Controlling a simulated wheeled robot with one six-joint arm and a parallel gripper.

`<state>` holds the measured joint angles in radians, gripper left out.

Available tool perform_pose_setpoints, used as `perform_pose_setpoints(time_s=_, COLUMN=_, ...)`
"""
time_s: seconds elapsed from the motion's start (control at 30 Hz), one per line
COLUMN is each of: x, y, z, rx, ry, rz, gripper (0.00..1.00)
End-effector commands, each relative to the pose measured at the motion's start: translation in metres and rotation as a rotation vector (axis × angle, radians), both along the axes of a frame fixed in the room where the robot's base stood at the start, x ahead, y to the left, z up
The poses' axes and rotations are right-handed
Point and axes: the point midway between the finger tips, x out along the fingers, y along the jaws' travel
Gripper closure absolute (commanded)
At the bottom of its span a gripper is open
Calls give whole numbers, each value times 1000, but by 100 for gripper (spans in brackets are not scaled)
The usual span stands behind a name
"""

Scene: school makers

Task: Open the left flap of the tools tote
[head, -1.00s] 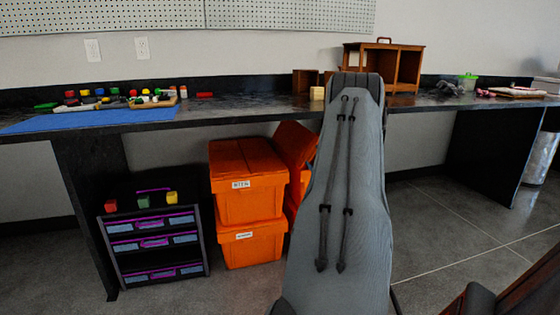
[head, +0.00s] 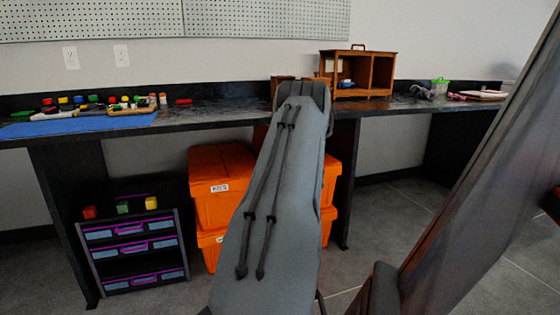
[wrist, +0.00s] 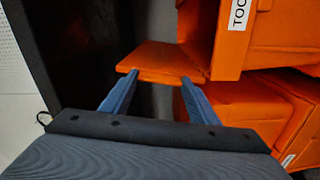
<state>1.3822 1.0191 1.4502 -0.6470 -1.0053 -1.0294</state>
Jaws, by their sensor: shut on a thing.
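In the wrist view the tools tote (wrist: 265,25) is orange, with a white label starting "TOO" at the upper right. An orange flap (wrist: 160,60) sticks out to its left. My gripper (wrist: 160,77) has its two blue fingers at either side of the flap's near end and is shut on it. In the head view orange totes (head: 222,170) are stacked under the bench; the label there is too small to read surely. My grey arm covers part of them and hides my gripper and the flap.
The dark bench (head: 230,113) overhangs the totes. A drawer unit (head: 135,245) with coloured blocks stands left of them. A dark bench panel (wrist: 75,50) is close left of the flap. A brown panel (head: 480,180) rises at the near right. Floor is clear at the right.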

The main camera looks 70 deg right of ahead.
Motion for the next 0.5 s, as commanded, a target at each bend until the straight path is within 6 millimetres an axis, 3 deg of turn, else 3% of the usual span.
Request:
perform_pose_setpoints(time_s=0.2, x=-1, y=-1, z=1, rx=0, ry=0, rz=-3, gripper=86)
perform_pose_setpoints(time_s=0.23, x=-1, y=-1, z=1, rx=0, ry=0, rz=-3, gripper=40)
perform_pose_setpoints(time_s=0.33, x=1, y=0, z=1, rx=0, ry=0, rz=-1, gripper=27)
perform_pose_setpoints(time_s=0.5, x=3, y=1, z=0, rx=0, ry=-1, rz=2, gripper=27)
